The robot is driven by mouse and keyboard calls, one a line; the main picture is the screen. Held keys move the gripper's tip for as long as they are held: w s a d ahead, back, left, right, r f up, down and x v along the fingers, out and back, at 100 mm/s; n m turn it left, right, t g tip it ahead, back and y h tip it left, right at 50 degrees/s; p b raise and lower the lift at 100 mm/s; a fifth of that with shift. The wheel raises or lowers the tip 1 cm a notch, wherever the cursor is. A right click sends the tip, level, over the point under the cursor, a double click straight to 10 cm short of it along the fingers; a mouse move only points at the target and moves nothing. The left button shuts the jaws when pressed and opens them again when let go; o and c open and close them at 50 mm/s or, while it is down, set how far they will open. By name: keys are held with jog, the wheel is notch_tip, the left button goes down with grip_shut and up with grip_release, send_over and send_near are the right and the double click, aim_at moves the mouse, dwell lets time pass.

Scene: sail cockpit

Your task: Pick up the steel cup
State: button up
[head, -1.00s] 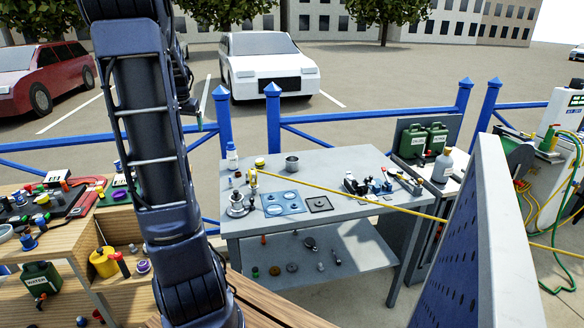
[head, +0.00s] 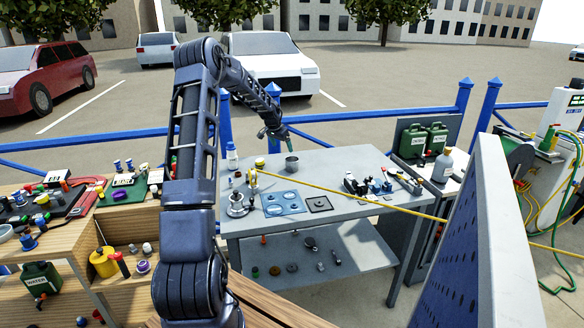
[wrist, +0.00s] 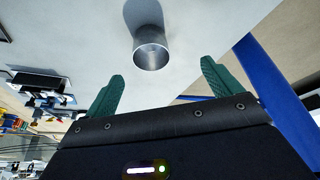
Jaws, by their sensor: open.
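The steel cup (head: 291,164) stands upright on the grey metal table (head: 350,161), towards its back edge. In the wrist view the cup (wrist: 151,48) shows its round open rim, ahead of and between the two green fingers. My gripper (head: 283,138) is above and slightly left of the cup in the head view. In the wrist view my gripper (wrist: 160,78) is open and empty, with its fingers wide apart and no visible contact with the cup.
A white bottle (head: 232,158) and a yellow-topped item (head: 260,163) stand left of the cup. A yellow hose (head: 345,197) crosses the table. A blue railing (head: 345,114) runs behind. The tabletop right of the cup is clear.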

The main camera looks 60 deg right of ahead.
aim_at(292, 164)
jog(key=shift+s+d+r+x, duration=0.15)
jog(key=shift+s+x, duration=0.25)
jog(key=shift+x, duration=1.8)
jog(key=shift+s+d+x, duration=0.15)
jog(key=shift+s+x, duration=0.25)
jog(key=shift+x, duration=1.8)
jog(key=shift+s+d+r+x, duration=0.1)
jog(key=shift+s+d+x, duration=0.2)
jog(key=shift+x, duration=1.9)
jog(key=shift+a, duration=0.1)
jog(key=c, duration=1.3)
